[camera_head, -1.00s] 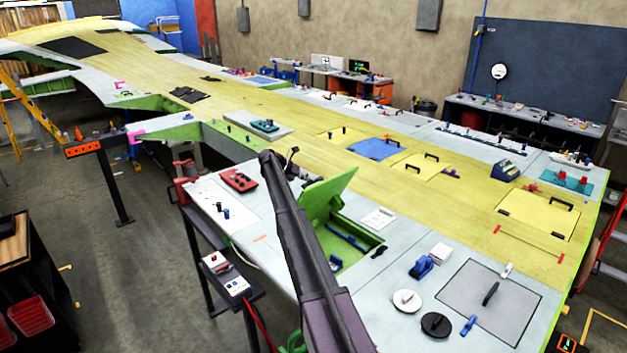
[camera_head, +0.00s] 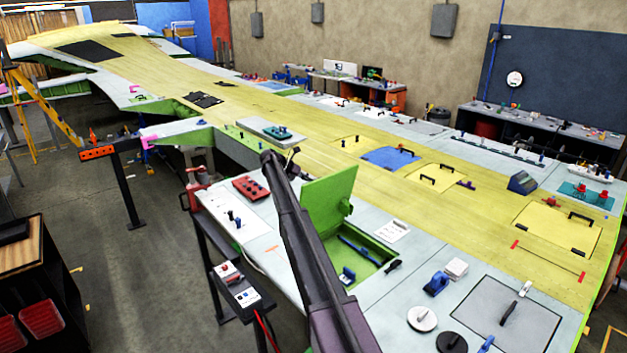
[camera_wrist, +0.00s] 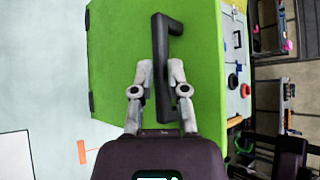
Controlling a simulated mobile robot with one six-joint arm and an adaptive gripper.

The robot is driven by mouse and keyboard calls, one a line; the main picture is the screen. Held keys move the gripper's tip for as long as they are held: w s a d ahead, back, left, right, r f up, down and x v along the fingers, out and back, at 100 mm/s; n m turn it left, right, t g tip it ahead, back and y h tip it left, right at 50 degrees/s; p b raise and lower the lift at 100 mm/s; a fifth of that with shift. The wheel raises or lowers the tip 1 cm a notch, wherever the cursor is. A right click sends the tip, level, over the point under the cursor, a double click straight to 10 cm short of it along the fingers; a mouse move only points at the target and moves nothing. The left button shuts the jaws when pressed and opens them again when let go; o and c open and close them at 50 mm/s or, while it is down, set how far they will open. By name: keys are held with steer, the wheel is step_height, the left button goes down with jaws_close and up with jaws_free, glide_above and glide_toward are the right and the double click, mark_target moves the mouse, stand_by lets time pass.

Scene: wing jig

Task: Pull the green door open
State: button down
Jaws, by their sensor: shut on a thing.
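The green door (camera_head: 328,190) stands raised over a green-lined opening (camera_head: 372,258) in the wing, its inner face towards the head camera. In the wrist view the door's green face (camera_wrist: 120,50) fills the middle. A black bar handle (camera_wrist: 161,45) is fixed on it. My gripper (camera_wrist: 160,68) has one finger on each side of the handle and is shut on it. In the head view my dark arm crosses in front of the wing, and the gripper's grip on the handle is hidden there.
Inside the opening lie blue parts (camera_head: 347,275). A red block (camera_head: 250,188) and a small white card (camera_head: 392,231) lie on the wing near the door. A blue tool (camera_head: 437,284) and a white disc (camera_head: 422,318) are at the lower right. A control box (camera_head: 238,287) stands by the wing edge.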

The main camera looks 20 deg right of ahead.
steer(key=shift+w+a+f, duration=0.35)
steer(key=shift+w+a, duration=0.05)
steer(key=shift+w, duration=0.05)
steer(key=c, duration=0.9)
jaws_free()
steer(key=shift+w+f, duration=0.1)
steer(key=shift+w, duration=0.05)
steer(key=shift+o, duration=1.3)
steer(key=shift+w+f, duration=0.3)
steer(key=shift+w, duration=0.05)
